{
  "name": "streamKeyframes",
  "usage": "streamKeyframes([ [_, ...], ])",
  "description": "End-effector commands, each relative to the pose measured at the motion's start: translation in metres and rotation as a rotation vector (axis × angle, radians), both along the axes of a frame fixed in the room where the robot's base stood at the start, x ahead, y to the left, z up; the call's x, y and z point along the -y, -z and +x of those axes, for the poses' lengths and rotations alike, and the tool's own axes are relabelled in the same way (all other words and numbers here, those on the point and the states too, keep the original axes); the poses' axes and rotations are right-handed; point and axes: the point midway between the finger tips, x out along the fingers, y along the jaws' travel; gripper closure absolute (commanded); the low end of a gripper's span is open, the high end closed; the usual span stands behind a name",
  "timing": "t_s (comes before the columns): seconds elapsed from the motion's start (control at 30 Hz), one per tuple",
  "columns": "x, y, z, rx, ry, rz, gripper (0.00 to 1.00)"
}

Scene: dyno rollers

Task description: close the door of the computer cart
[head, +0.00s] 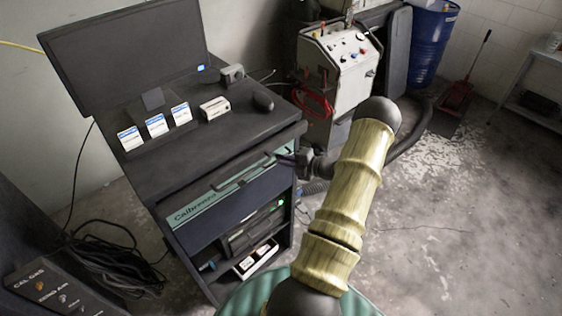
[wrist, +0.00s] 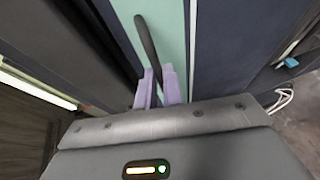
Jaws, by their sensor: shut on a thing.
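The computer cart (head: 150,185) is a black cabinet with a monitor on top, at the left of the head view. Its teal front panel (head: 190,212) has a dark bar handle (head: 237,179), which also shows in the wrist view (wrist: 146,38). Below the panel is an open-fronted bay with equipment inside. I cannot tell how far the door stands open. My gripper (head: 287,158) is at the right end of the handle. In the wrist view, the purple fingers of my gripper (wrist: 159,75) are shut on the handle, whose gripped end is partly hidden between them.
A white machine (head: 338,65) with red hose stands behind the cart to the right. A blue barrel (head: 430,45) is at the back. Black cables (head: 110,260) lie on the floor left of the cart. The floor at the right is mostly clear.

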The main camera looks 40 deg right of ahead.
Motion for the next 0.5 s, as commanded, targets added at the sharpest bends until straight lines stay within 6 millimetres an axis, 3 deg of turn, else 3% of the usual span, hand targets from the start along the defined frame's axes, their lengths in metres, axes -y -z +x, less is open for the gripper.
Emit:
streamKeyframes([
  [0.27, 0.0011, -0.0013, 0.0006, 0.004, 0.004, 0.004, 1.00],
  [0.3, 0.0013, -0.0014, 0.0005, 0.004, 0.004, 0.004, 0.87],
  [0.4, 0.0020, -0.0014, 0.0000, 0.004, 0.006, 0.004, 0.70],
  [0.5, 0.0025, -0.0013, -0.0006, 0.003, 0.007, 0.003, 0.70],
])
